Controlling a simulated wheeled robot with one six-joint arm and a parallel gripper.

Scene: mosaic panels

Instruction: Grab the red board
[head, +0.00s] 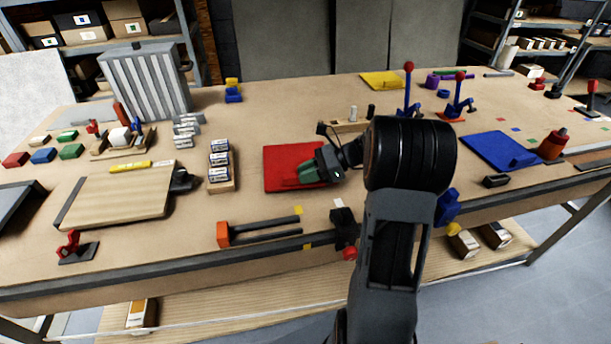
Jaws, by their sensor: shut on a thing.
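The red board (280,160) lies on the workbench near its middle and looks flat. My gripper (305,174) is over the right part of the board, with green fingers low at its surface. The gripper is shut on the board, though the exact contact is hard to make out at this size. The gripper and wrist hide part of the board's right side. My dark arm comes in from the lower right of the head view.
A rack of small boxes (220,163) stands left of the board. A wooden board (115,196) lies further left. An orange-ended tool (224,234) lies in front. A blue board (495,148) and a red cylinder (552,144) are at right, a yellow board (382,80) behind.

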